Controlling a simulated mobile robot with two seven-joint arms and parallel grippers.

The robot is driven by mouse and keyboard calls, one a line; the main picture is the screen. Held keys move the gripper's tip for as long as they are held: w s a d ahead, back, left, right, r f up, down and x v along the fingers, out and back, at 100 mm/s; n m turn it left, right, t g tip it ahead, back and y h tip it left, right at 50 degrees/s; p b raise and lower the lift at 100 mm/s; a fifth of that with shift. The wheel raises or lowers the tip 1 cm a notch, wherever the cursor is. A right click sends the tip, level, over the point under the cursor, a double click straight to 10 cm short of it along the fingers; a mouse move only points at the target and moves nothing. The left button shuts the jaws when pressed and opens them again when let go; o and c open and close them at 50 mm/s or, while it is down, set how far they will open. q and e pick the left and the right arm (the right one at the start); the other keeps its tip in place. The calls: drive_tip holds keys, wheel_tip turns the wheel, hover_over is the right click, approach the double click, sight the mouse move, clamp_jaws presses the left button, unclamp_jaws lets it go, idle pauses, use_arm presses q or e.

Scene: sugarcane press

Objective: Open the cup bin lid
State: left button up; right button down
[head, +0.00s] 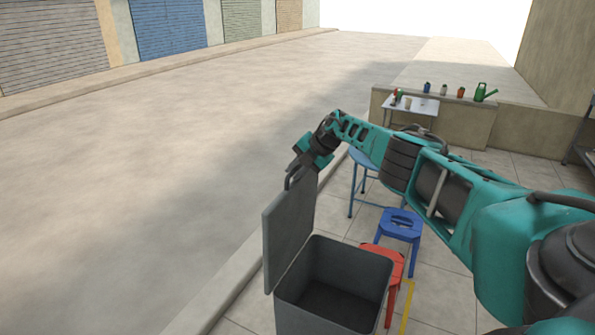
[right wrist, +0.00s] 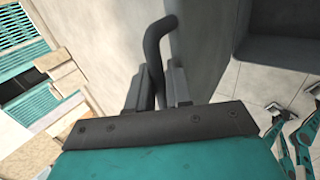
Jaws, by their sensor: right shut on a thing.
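The cup bin (head: 335,287) is a dark grey box at the bottom centre of the head view, and its inside shows empty. Its lid (head: 289,226) stands up, roughly upright, along the bin's left side. My right gripper (head: 293,178) is at the lid's top edge and is shut on the lid handle. In the right wrist view the dark bent handle (right wrist: 156,62) passes between the two fingers of my right gripper (right wrist: 160,88). The bin (right wrist: 275,48) shows at the upper right there.
A red stool (head: 383,262) stands close beside the bin's right side, with a blue stool (head: 400,226) behind it. A small table (head: 412,105) with cups stands farther back by a low wall. The road on the left is clear.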

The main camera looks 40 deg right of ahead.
drive_tip(key=shift+w+a, duration=0.2)
drive_tip(key=shift+w, duration=0.15)
drive_tip(key=c, duration=1.2)
unclamp_jaws()
drive_tip(key=shift+s+f, duration=0.1)
drive_tip(key=shift+s, duration=0.1)
